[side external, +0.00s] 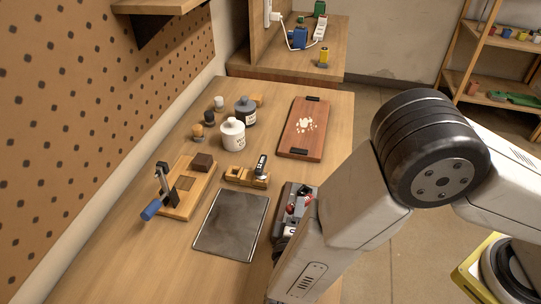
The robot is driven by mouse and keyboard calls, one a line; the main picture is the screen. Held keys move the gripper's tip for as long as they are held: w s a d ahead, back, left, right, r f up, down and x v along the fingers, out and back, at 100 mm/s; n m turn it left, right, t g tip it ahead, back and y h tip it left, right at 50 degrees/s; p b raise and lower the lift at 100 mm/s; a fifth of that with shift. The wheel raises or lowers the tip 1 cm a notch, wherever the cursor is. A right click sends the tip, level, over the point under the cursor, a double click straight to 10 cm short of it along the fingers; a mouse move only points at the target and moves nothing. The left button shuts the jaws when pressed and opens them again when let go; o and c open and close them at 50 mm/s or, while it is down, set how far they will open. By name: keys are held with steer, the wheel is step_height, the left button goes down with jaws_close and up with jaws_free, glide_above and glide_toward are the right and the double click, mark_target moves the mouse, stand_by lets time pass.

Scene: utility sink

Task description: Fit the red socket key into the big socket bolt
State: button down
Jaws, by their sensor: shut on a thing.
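A grey fixture block (284,200) sits on the bench right of the dark metal plate. Small red, white and dark parts stand on it, too small to tell apart. A red piece (308,199) shows at its right, beside the edge of my arm; I cannot tell whether it is the red socket key. The big socket bolt cannot be picked out. My arm link covers the right and near side of the block. My gripper's fingers are hidden behind this link, so their contact with the key or bolt does not show.
The dark plate (231,224) lies left of the block.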

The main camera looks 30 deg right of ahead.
steer(key=shift+f, duration=1.15)
steer(key=shift+c, duration=2.2)
jaws_free()
steer(key=shift+s, duration=0.1)
steer(key=shift+s+a, duration=0.35)
steer(key=shift+a, duration=0.05)
steer(key=shift+v, duration=0.9)
step_height(320, 180, up, 7)
steer(key=shift+w, duration=0.1)
